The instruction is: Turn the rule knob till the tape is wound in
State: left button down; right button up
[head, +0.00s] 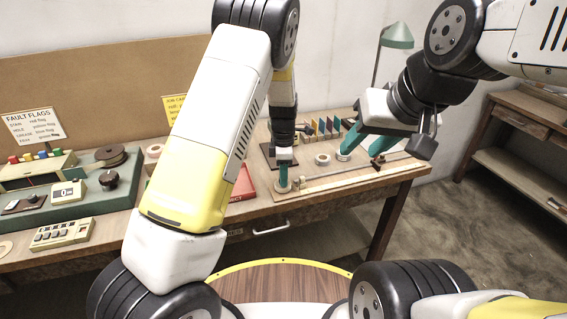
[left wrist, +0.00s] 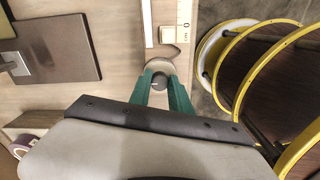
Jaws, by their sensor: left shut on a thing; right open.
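The rule (head: 345,178) lies along the front right of the bench. Its round pale housing (head: 281,189) is at the left end and also shows in the left wrist view (left wrist: 160,64). My left gripper (head: 284,178) points down at the housing. Its teal fingers are shut on the dark grey knob (left wrist: 159,82), seen between the fingertips in the left wrist view. The white tape (left wrist: 184,12) with a 0 mark runs away from the housing there. My right gripper (head: 366,144) is open and empty, above the rule's right part.
A dark square plate (left wrist: 57,46) lies beside the housing. A pale roll (head: 322,159) and several coloured upright pieces (head: 322,127) stand behind the rule. A red tray (head: 243,184) is left of the housing. A green lamp (head: 396,37) stands at the back right.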

pick_arm(q)
jog(key=shift+m, duration=0.3)
jog(key=m, duration=0.3)
jog(key=shift+m, duration=0.3)
jog(key=m, duration=0.3)
jog(key=shift+m, duration=0.3)
jog(key=m, duration=0.3)
jog(key=shift+m, duration=0.3)
jog(key=m, duration=0.3)
jog(key=shift+s+a+m, duration=0.1)
jog(key=shift+m, duration=0.2)
jog(key=m, duration=0.3)
jog(key=shift+m, duration=0.3)
jog(key=m, duration=0.3)
jog(key=shift+a+m, duration=0.1)
jog(key=shift+m, duration=0.3)
jog(key=m, duration=0.3)
jog(key=shift+m, duration=2.1)
